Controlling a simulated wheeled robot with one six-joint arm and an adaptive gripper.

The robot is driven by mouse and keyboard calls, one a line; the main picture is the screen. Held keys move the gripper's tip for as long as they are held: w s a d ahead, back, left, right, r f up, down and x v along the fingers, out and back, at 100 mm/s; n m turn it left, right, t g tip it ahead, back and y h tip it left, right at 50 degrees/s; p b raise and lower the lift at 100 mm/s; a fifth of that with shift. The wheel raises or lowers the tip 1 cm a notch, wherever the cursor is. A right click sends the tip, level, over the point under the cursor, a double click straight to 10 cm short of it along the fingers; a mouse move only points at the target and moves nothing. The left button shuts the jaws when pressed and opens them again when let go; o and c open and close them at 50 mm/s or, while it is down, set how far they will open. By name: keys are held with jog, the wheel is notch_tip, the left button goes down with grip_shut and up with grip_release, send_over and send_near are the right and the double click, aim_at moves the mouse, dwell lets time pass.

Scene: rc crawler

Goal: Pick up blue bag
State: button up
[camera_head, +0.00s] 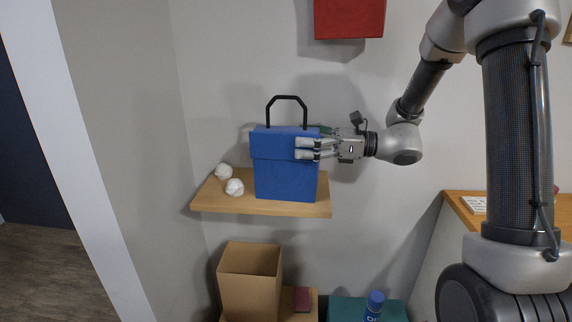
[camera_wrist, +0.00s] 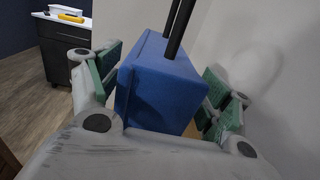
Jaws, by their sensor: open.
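The blue bag (camera_head: 285,170) stands upright on a wooden wall shelf (camera_head: 222,200), its black loop handle (camera_head: 287,98) pointing up. My gripper (camera_head: 308,146) reaches in from the right at the bag's upper right side. In the wrist view the bag (camera_wrist: 160,85) sits between the two open green-padded fingers of my gripper (camera_wrist: 160,95), one finger on each side. A gap shows at the right finger; whether the left finger touches the bag I cannot tell. The bag's far side is hidden.
Two white round things (camera_head: 234,187) lie on the shelf left of the bag. A red box (camera_head: 349,18) is on the wall above. Below are an open cardboard box (camera_head: 249,285) and a blue can (camera_head: 374,304). A wooden-topped counter (camera_head: 455,205) stands at right.

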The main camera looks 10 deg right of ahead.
jog(key=shift+x, duration=1)
jog(key=shift+c, duration=0.4)
jog(key=c, duration=1.4)
jog(key=shift+o, duration=0.2)
